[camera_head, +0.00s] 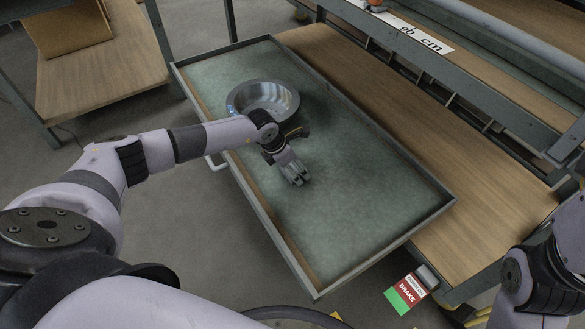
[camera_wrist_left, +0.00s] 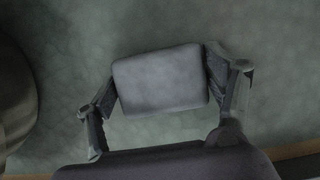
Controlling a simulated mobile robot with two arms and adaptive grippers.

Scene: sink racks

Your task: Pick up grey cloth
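The grey cloth (camera_wrist_left: 160,80) is a rounded, block-like grey piece between the two fingers of my left gripper (camera_wrist_left: 160,95) in the left wrist view. One finger pad meets its left edge and the other its right edge. In the head view my left gripper (camera_head: 294,173) points down over the middle of a green-surfaced tray, to the right of a metal bowl. The cloth is hard to tell from the fingers there. Whether it touches the tray cannot be told. Only part of my right arm shows at the right edge; its gripper is out of view.
The round metal bowl (camera_head: 262,97) stands on the tray (camera_head: 375,200), close to my left forearm. The tray has a raised rim and lies partly over a wooden bench (camera_head: 465,238). The tray's right part is clear. A metal shelf frame with a label (camera_head: 410,35) runs behind.

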